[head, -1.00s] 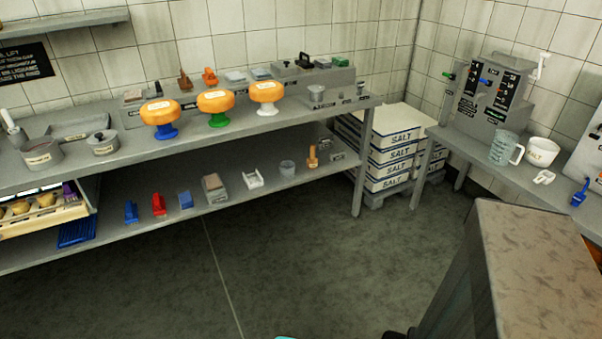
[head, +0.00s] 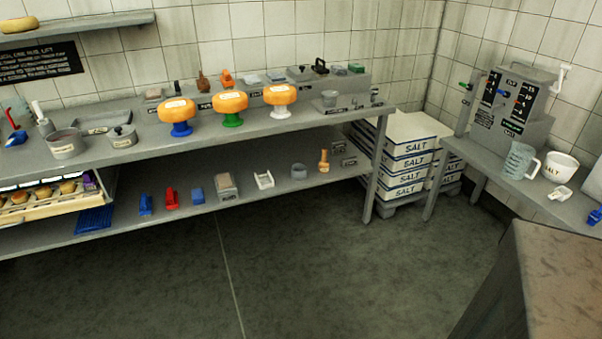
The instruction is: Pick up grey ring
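A small grey round piece (head: 298,171), which looks like the grey ring, is on the lower shelf (head: 235,213) of the long steel bench. It stands between a white cradle-shaped piece (head: 264,180) on its left and a wooden-coloured upright piece (head: 323,161) on its right. It is too small to tell whether its middle is open. My gripper is not in view.
Three orange cheese wheels on blue, green and white stands (head: 229,103) are on the bench top above. Stacked salt boxes (head: 407,165) stand right of the bench. A brown-topped block (head: 560,270) fills the lower right. The floor in front is clear.

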